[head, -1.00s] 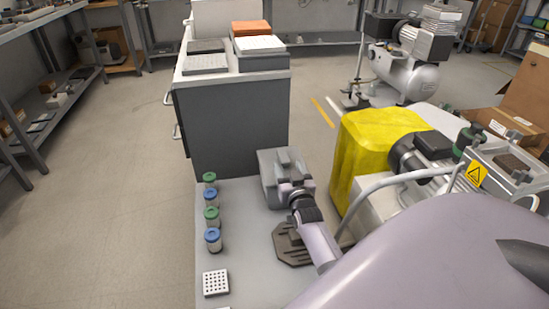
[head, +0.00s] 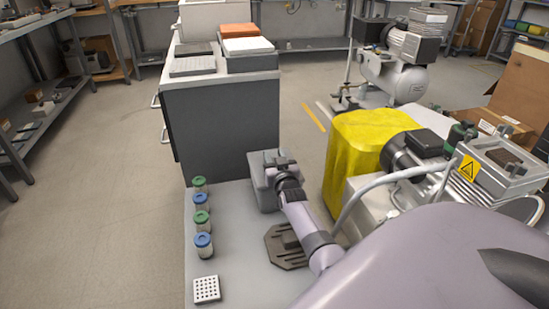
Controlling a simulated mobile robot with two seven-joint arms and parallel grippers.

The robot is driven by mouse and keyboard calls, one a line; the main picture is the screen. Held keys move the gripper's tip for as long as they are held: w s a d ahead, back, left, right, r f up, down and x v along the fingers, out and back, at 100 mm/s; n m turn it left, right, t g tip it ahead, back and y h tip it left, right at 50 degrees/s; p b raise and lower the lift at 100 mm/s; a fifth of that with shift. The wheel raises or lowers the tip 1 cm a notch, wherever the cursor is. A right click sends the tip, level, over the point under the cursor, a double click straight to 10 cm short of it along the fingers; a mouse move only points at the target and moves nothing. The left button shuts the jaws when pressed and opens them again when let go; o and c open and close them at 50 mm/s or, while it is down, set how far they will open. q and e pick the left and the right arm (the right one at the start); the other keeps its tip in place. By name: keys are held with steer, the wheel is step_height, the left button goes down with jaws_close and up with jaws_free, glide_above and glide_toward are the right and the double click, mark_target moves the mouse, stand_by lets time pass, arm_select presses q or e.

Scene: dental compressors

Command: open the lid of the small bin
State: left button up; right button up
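The small bin (head: 262,192) is a grey box on the light grey bench top, against the dark cabinet's near side. Its top is partly hidden by my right gripper (head: 279,163), which is over the bin's top right part. I cannot tell whether it touches the lid, and its fingers are too small and dark to show whether they are apart. No raised lid shows. My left gripper is not in view.
Several jars with green and blue lids (head: 202,220) stand left of the bin. A white perforated block (head: 206,289) and a dark slotted plate (head: 284,247) lie nearer. A yellow-covered machine (head: 360,155) stands close on the right. The bench (head: 235,265) is bare between them.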

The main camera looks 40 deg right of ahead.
jaws_close()
